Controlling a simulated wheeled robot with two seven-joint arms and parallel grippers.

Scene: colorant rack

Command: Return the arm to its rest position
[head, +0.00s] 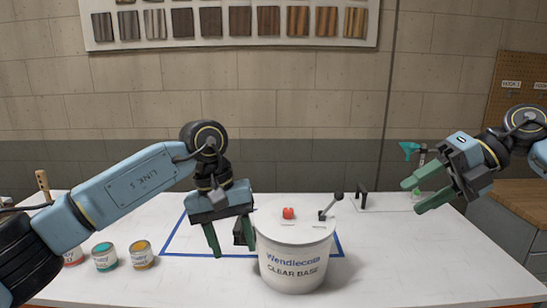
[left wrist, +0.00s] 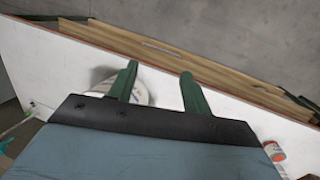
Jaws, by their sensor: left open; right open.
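My left gripper (head: 230,240) is open and empty, its green fingers pointing down just left of a white bucket (head: 293,266) labelled "CLEAR BASE". In the left wrist view the open fingers (left wrist: 158,86) have nothing between them, and part of the white bucket (left wrist: 132,92) shows behind one finger. In the head view I cannot tell whether the gripper touches the bucket. My right gripper (head: 410,193) is open and empty, raised above the right side of the table, with its fingers pointing left.
The white table (head: 400,265) has a blue outline (head: 170,238) around the bucket area. Small cans, one teal (head: 104,257) and one orange (head: 142,255), stand at the left under my left arm. A teal tool (head: 409,149) and a black bracket (head: 361,194) are at the back right. The front right is clear.

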